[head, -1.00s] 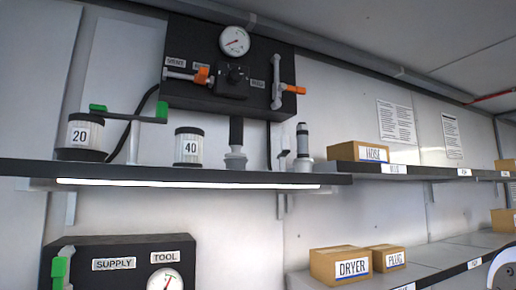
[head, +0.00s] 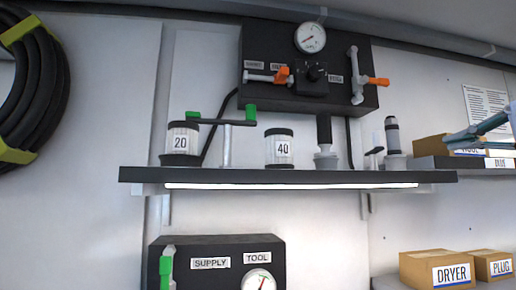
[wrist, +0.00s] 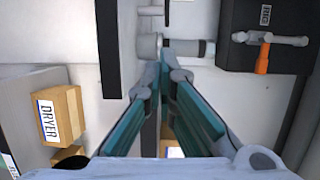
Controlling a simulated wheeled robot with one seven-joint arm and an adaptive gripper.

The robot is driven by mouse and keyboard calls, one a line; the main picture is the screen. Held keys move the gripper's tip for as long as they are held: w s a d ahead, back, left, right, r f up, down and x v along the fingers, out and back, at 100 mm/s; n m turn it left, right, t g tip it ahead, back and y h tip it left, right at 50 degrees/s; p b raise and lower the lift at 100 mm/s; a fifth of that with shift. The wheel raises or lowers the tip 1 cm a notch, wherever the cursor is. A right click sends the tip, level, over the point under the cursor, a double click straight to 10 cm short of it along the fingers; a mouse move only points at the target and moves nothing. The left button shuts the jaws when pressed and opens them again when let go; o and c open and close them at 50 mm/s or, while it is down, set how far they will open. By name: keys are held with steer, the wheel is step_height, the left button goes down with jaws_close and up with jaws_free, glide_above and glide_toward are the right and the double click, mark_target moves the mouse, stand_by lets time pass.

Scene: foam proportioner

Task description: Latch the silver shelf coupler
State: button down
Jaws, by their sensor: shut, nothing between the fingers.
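A silver-grey coupler (head: 393,140) with a dark band stands upright near the right end of the black shelf (head: 300,177). A small grey lever with a dark top (head: 374,155) stands just left of it. In the wrist view the coupler (wrist: 148,46) lies sideways beyond my fingertips. A second grey coupler (head: 325,157), under a black cylinder, stands farther left. My gripper (wrist: 169,68) has teal fingers, shut and empty. In the head view it (head: 492,127) enters at the right edge, to the right of the coupler. Whether a fingertip touches the coupler is unclear.
Canisters 20 (head: 180,143) and 40 (head: 279,150) and a green-ended T-handle (head: 226,125) stand on the shelf. A black gauge panel (head: 260,60) with orange-handled valves hangs above. The DRYER box (head: 437,268) sits lower right.

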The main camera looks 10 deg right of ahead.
steer(key=shift+s+d+r+t, duration=0.15)
steer(key=shift+d+r, duration=0.1)
steer(key=shift+r, duration=0.25)
steer(key=shift+d+r+t, duration=0.15)
steer(key=shift+d+r, duration=0.1)
steer(key=shift+r, duration=0.25)
steer(key=x, duration=1)
steer(key=shift+p, duration=0.35)
steer(key=a, duration=0.2)
steer(key=shift+s+a+r, duration=0.1)
steer(key=shift+s+a, duration=0.1)
steer(key=shift+a, duration=0.8)
steer(key=shift+a+h, duration=0.2)
steer(key=shift+h, duration=0.1)
